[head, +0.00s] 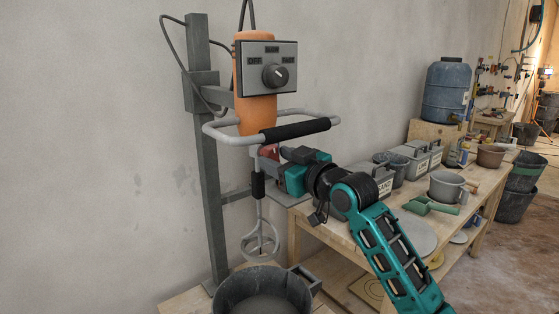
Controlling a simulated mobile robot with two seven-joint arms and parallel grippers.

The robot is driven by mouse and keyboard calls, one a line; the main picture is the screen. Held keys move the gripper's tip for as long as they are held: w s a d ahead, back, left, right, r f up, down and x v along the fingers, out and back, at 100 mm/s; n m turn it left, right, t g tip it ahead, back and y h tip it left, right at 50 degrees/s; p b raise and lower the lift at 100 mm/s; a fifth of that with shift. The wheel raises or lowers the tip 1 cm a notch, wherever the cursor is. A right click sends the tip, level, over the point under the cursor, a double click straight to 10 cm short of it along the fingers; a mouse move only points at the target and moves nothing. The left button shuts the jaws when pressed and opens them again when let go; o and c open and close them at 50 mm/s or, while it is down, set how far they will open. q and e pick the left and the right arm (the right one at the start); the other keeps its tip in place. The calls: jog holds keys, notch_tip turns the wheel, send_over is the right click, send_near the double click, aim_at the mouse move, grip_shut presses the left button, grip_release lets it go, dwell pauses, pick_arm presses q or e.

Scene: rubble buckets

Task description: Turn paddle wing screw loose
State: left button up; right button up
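The mixer (257,117) has an orange body, a grey control box with a black knob (275,76) and a looped handle. Below it hangs a thin shaft with a black sleeve (258,185) and a round grey paddle (261,246). My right gripper (268,156) reaches in from the right, just under the handle and close to the top of the shaft. A small dark red part shows at its tip; I cannot tell whether it is the wing screw. The fingers are too small and partly covered to tell open from shut. My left gripper is out of view.
A dark bucket (222,300) stands under the paddle. A grey post (208,150) holds the mixer at the left. A wooden workbench (304,228) at the right carries grey boxes, a mug (446,187) and a green scoop (430,206). A blue barrel (447,92) stands behind.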

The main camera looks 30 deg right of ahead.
jog(key=shift+o, duration=0.2)
jog(key=s+d+b, duration=0.1)
jog(key=s, duration=1.2)
jog(key=shift+w+f, duration=0.1)
dwell(0.5)
jog(key=a+f+m+g+h, duration=0.1)
jog(key=a+f+g, duration=0.1)
jog(key=f, duration=0.9)
jog(key=a+f+m+g, duration=0.1)
jog(key=a+f+g, duration=0.1)
jog(key=f, duration=1)
jog(key=s+a+f+g, duration=0.1)
jog(key=s+a+f, duration=0.4)
jog(key=a+f, duration=0.2)
jog(key=s+a+f+n+g+y, duration=0.1)
jog(key=s+a+f+g, duration=0.1)
jog(key=s+a+f, duration=0.4)
notch_tip(320, 180, down, 5)
jog(key=shift+s+a+f, duration=0.1)
jog(key=shift+s+a, duration=0.2)
jog(key=shift+a, duration=0.45)
